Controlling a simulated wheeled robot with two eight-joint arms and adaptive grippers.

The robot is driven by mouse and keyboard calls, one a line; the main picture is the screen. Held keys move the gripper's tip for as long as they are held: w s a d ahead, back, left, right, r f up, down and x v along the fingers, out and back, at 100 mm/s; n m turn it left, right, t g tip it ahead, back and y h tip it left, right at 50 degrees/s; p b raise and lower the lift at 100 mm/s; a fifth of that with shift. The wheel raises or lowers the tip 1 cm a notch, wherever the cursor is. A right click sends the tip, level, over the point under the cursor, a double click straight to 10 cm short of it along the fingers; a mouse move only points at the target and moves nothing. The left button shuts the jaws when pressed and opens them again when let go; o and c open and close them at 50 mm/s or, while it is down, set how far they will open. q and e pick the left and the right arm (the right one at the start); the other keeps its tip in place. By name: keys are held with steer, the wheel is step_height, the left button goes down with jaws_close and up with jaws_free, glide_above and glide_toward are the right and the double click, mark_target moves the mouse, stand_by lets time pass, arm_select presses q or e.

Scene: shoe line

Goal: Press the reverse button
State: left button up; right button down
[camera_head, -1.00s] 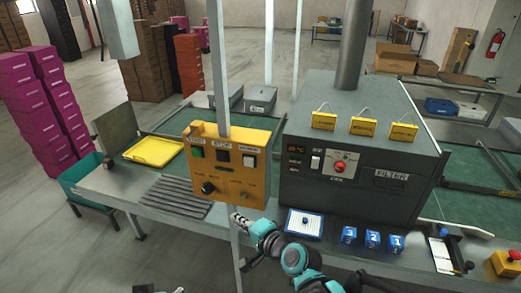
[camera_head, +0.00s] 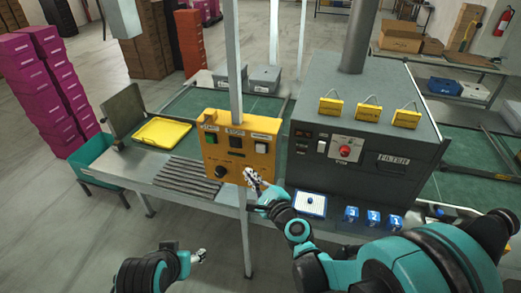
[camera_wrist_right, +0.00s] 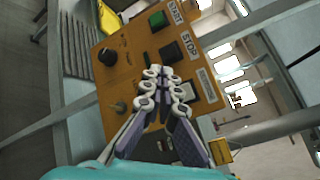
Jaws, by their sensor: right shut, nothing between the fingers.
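The yellow control box (camera_head: 236,165) hangs on a pole and has a green button, a dark stop button and, on the right, a white button (camera_head: 261,147). In the right wrist view the white button (camera_wrist_right: 190,91) sits beside the fingertips, under a label that looks like "reverse". My right gripper (camera_head: 252,176) is shut and empty in front of the lower right of the box, below the white button. It also shows in the right wrist view (camera_wrist_right: 165,73), partly covering the box face; I cannot tell whether it touches. My left gripper (camera_head: 199,256) is low, away from the box, its jaws unclear.
A grey machine (camera_head: 365,150) with a red knob stands right of the box. A blue-and-white tray (camera_head: 310,204) and blue numbered blocks (camera_head: 372,217) lie at the table's front edge. A dark knob (camera_wrist_right: 108,57) sticks out of the box.

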mark_target(261, 148)
steer(key=shift+w+d, duration=0.45)
steer(key=shift+w, duration=0.9)
steer(key=shift+w+d, duration=0.45)
steer(key=shift+w, duration=0.95)
steer(key=shift+w+d, duration=0.45)
steer(key=shift+w, duration=0.9)
steer(key=shift+w, duration=0.1)
steer(key=shift+w+d, duration=0.1)
steer(key=shift+w, duration=0.15)
